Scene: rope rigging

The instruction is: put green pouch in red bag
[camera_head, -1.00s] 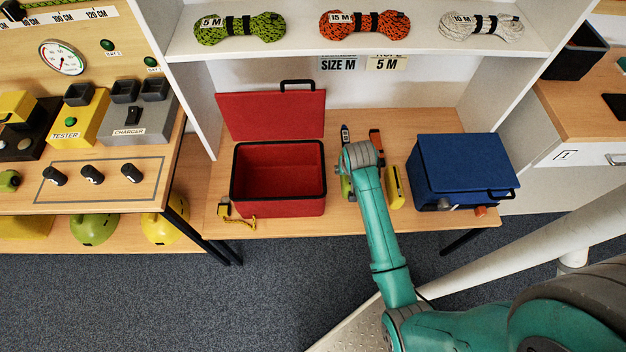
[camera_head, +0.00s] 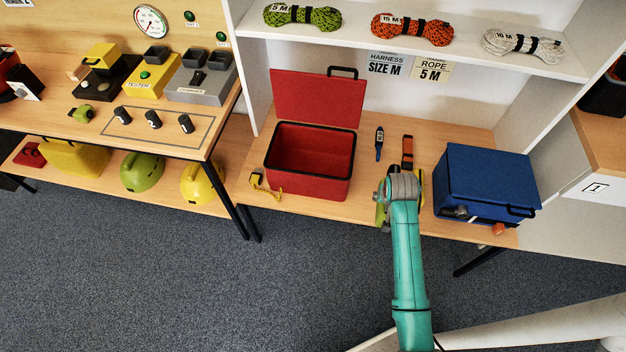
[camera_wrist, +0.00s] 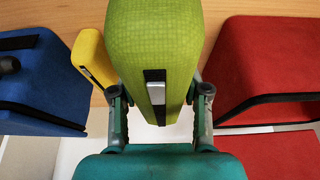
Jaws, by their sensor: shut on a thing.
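The green pouch (camera_wrist: 150,60) is held between the fingers of my gripper (camera_wrist: 160,105) in the wrist view. It has a black strap with a light buckle. In the head view only a sliver of the pouch (camera_head: 381,212) shows beside my wrist, near the shelf's front edge; its exact height is unclear. The red bag (camera_head: 308,187) stands to the left on the shelf with its lid (camera_head: 317,97) raised and its inside empty. Its side also shows at the right of the wrist view (camera_wrist: 265,70). My fingertips are hidden in the head view.
A closed blue bag (camera_head: 485,180) stands to the right. A yellow item (camera_wrist: 92,65) is close beside the pouch. A dark blue tool (camera_head: 379,143) and an orange-strapped item (camera_head: 408,152) lie behind. A yellow-corded item (camera_head: 257,180) lies left of the red bag.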

